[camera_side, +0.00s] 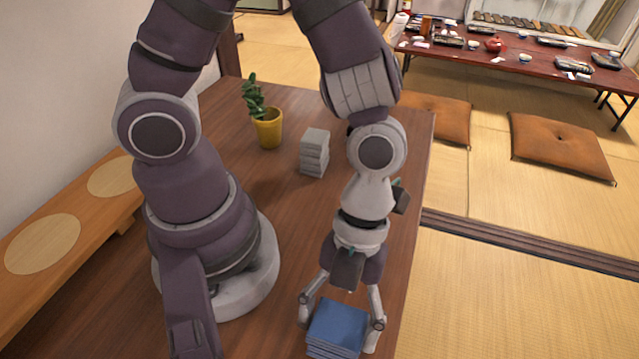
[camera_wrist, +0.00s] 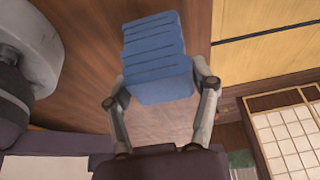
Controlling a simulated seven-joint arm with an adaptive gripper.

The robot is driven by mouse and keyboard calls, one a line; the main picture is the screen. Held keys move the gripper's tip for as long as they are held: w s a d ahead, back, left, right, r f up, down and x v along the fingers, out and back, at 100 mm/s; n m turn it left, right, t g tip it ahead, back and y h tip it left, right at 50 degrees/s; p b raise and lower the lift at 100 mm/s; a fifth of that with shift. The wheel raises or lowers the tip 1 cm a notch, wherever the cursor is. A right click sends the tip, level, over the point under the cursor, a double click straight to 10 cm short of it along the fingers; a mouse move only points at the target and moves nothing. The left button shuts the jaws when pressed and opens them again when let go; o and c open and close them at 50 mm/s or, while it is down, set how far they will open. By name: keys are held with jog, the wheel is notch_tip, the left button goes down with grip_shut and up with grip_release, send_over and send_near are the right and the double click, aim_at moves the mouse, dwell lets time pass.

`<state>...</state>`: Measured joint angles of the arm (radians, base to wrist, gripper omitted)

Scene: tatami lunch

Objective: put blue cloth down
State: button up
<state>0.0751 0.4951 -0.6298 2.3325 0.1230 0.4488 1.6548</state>
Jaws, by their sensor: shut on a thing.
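The blue cloth (camera_side: 338,327) is a folded, layered stack at the bottom of the side view, near the front of the brown wooden table (camera_side: 225,115). My gripper (camera_side: 341,322) points down, with one finger on each side of the cloth. It is shut on the cloth. In the wrist view the blue cloth (camera_wrist: 158,62) sits between the two fingers of my gripper (camera_wrist: 158,88), its folded layers showing as ridges. Its underside is hidden, so I cannot tell whether it touches the table.
A grey folded stack (camera_side: 314,153) and a yellow pot with a green plant (camera_side: 267,128) stand farther back on the table. A wooden bench with round mats (camera_side: 112,177) is at left. The table's right edge is close to the cloth; tatami (camera_side: 500,290) lies beyond.

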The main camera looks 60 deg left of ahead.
jog(key=shift+f, duration=0.8)
jog(key=o, duration=1.1)
jog(key=shift+f, duration=0.15)
jog(key=shift+o, duration=0.2)
jog(key=v, duration=1.2)
jog(key=w+a+r+n+t+y, duration=0.1)
jog(key=a+r+n+t, duration=0.1)
jog(key=n, duration=0.7)
jog(key=w+a+r+n+t+y, duration=0.1)
jog(key=a+n+t, duration=0.3)
jog(key=a+n, duration=0.3)
jog(key=w+a+r+n+t+y, duration=0.1)
jog(key=a+n, duration=0.3)
jog(key=n, duration=0.7)
jog(key=shift+w+a+r+t, duration=0.15)
jog(key=shift+a+r+t, duration=0.25)
jog(key=shift+r+t, duration=0.5)
